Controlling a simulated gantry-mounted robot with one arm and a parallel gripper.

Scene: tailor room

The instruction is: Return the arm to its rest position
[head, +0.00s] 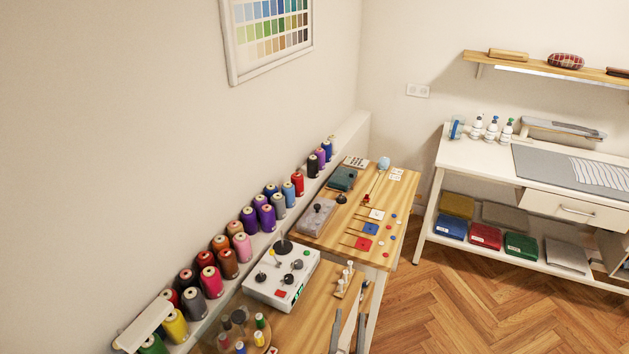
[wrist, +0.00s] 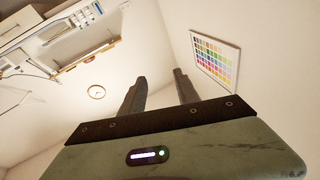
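My gripper (wrist: 159,76) shows in the wrist view with its two dark fingers apart and nothing between them. It is held clear of any surface, with walls and ceiling behind it. Beyond the right finger is the colour chart (wrist: 215,62) on the wall.
Thread spools (head: 228,263) line the wall ledge. A white table (head: 480,160) stands at right under a shelf (head: 540,66). The floor (head: 470,300) between is clear.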

